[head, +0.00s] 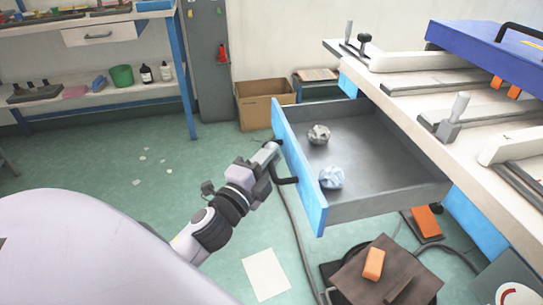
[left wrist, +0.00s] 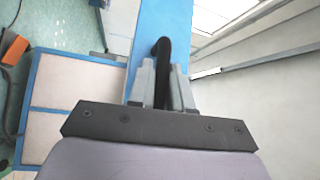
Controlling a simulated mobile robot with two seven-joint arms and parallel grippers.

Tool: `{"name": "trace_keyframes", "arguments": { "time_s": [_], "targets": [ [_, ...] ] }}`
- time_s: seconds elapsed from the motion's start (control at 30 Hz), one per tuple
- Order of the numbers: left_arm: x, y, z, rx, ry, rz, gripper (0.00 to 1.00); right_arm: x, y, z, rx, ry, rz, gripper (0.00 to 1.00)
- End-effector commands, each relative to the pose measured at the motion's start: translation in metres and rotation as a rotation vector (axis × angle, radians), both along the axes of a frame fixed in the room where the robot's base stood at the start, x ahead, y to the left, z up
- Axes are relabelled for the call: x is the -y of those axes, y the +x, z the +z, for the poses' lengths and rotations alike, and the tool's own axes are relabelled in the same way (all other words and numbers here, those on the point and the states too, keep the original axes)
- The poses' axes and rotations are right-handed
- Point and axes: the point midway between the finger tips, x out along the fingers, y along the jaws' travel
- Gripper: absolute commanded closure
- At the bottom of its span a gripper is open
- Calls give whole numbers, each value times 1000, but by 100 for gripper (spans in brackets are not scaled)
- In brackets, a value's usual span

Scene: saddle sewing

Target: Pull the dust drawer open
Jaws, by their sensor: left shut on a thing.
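The dust drawer (head: 385,165) is pulled out from under the workbench in the head view. It has a blue front (head: 299,170) and a grey inside. Two crumpled balls lie in it, a grey one (head: 318,134) and a light blue one (head: 332,178). My left gripper (head: 268,160) is at the black handle on the drawer front, shut on it. In the left wrist view the gripper's fingers (left wrist: 160,88) stand on both sides of the black handle (left wrist: 165,60). My right gripper is in neither view.
The workbench (head: 440,90) with clamps and a blue case is at the right. A cardboard box (head: 264,102) stands by the back wall. A brown board with an orange block (head: 374,263) is below the drawer. A white sheet (head: 265,275) lies on the floor. Floor left of the drawer is mostly clear.

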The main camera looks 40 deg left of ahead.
Motion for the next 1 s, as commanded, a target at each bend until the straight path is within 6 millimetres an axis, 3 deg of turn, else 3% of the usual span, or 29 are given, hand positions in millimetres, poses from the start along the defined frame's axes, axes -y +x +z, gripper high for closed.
{"name": "trace_keyframes", "arguments": {
  "time_s": [0.37, 0.4, 0.43, 0.77, 1.0],
  "targets": [
    [0, -1, -1, -2, -1, -1, 100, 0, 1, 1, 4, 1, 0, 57],
    [0, -1, -1, -2, -1, -1, 71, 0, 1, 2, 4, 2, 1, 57],
    [0, -1, -1, -2, -1, -1, 61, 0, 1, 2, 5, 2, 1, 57],
    [0, -2, -1, -1, -1, 0, 61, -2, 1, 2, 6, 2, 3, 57],
    [1, -23, -5, -4, -2, 0, 61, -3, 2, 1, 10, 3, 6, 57]
  ]
}}
